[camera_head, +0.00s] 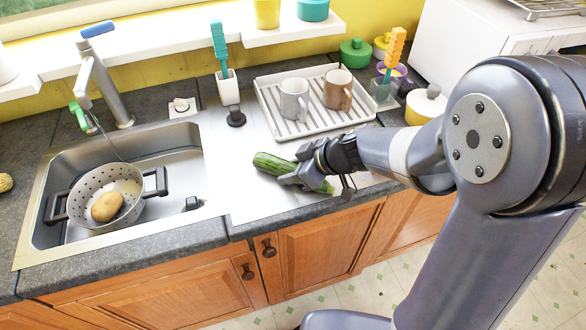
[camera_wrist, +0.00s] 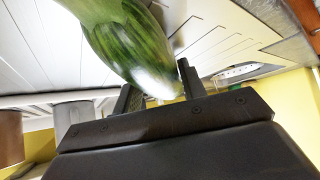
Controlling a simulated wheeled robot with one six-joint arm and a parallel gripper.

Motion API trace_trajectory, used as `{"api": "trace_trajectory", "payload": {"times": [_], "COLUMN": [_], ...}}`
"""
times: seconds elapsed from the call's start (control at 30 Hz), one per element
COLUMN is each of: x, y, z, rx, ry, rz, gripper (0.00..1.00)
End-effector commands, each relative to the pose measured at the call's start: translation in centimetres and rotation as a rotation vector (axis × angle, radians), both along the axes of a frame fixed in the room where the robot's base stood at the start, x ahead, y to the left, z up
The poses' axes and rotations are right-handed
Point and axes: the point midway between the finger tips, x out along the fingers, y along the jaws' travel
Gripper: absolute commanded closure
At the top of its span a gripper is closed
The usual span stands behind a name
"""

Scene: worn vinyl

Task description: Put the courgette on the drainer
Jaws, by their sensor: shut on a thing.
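The courgette (camera_head: 272,163) is green and long, over the steel draining surface (camera_head: 246,202) to the right of the sink. My gripper (camera_head: 308,174) is shut on it near its right part, and the arm reaches in from the right. In the wrist view the courgette (camera_wrist: 128,44) lies between the two dark fingers (camera_wrist: 157,92). I cannot tell whether the courgette touches the surface below or is held a little above it.
A white ribbed rack (camera_head: 262,99) with a grey mug (camera_head: 294,100) and a brown mug (camera_head: 338,89) stands just behind. The sink (camera_head: 186,150) holds a colander (camera_head: 78,211) with a potato (camera_head: 107,206). A brush holder (camera_head: 229,92) stands behind left.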

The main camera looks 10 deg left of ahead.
Motion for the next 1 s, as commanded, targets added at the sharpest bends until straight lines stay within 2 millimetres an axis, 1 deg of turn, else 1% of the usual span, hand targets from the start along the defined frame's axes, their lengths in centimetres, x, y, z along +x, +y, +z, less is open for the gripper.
{"api": "trace_trajectory", "payload": {"times": [0.2,0.23,0.47,0.73,0.87,1.0], "x": [0.0,0.0,0.0,0.0,0.0,-0.2], "y": [0.0,0.0,0.0,0.0,0.0,-1.5], "z": [-0.4,-0.3,-0.2,-0.2,0.4,1.7], "rx": [0.001,0.0,0.0,0.0,0.0,0.002], "ry": [-0.002,-0.001,0.0,0.0,0.001,-0.005], "rz": [0.001,0.001,0.0,0.0,0.0,-0.003], "gripper": [0.9,0.58,0.4,0.39,0.39,0.39]}}
